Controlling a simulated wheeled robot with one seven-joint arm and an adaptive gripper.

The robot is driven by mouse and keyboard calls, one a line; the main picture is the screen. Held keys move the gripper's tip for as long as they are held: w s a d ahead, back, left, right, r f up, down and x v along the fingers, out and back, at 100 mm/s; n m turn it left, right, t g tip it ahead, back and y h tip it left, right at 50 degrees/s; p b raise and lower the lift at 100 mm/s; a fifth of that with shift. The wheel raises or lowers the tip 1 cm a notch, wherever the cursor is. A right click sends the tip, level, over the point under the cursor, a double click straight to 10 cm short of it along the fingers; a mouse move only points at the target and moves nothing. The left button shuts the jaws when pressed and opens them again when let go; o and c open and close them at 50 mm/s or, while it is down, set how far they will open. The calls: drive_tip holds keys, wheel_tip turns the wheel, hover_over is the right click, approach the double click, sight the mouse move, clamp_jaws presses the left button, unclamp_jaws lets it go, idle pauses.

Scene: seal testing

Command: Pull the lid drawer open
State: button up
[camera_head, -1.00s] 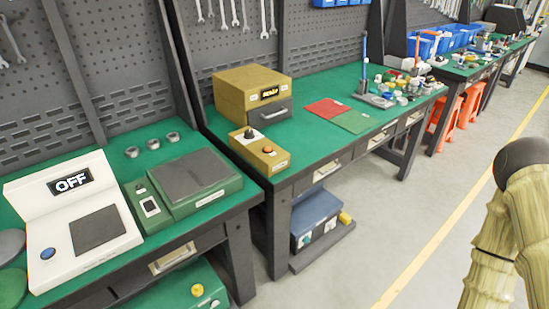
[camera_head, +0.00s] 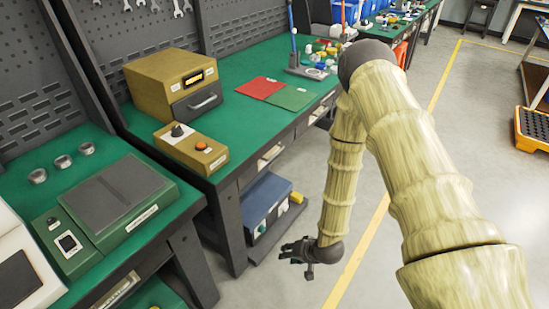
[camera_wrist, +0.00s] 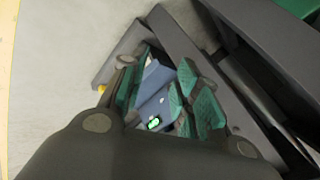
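Bench drawers run under the green worktop in the head view. A nearer drawer front with a pale label or handle (camera_head: 270,156) sits at the bench's front edge, and a farther drawer front (camera_head: 318,114) shows partly beside my arm. Both look shut. I cannot read which one is the lid drawer. My gripper (camera_head: 297,253) hangs low in front of the bench, below drawer height and apart from both drawers. In the wrist view my gripper (camera_wrist: 160,92) is open, its green-padded fingers spread with nothing between them.
The floor aisle is clear.

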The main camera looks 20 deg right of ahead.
drive_tip(key=w+d+r+m+t+y+b, duration=0.1)
drive_tip(key=w+d+r+m+t, duration=0.15)
drive_tip(key=w, duration=0.55)
drive_tip(key=w+d+r+m+t+y+b, duration=0.1)
drive_tip(key=w+r+y, duration=0.15)
drive_tip(key=w, duration=0.65)
drive_tip(key=m+t+y+b, duration=0.1)
drive_tip(key=t+y+b, duration=0.1)
drive_tip(key=t, duration=0.1)
approach(276, 153)
drive_tip(key=shift+m, duration=0.25)
drive_tip(key=x, duration=1)
drive_tip(key=shift+w+f, duration=0.15)
drive_tip(key=shift+f, duration=0.15)
clamp_jaws()
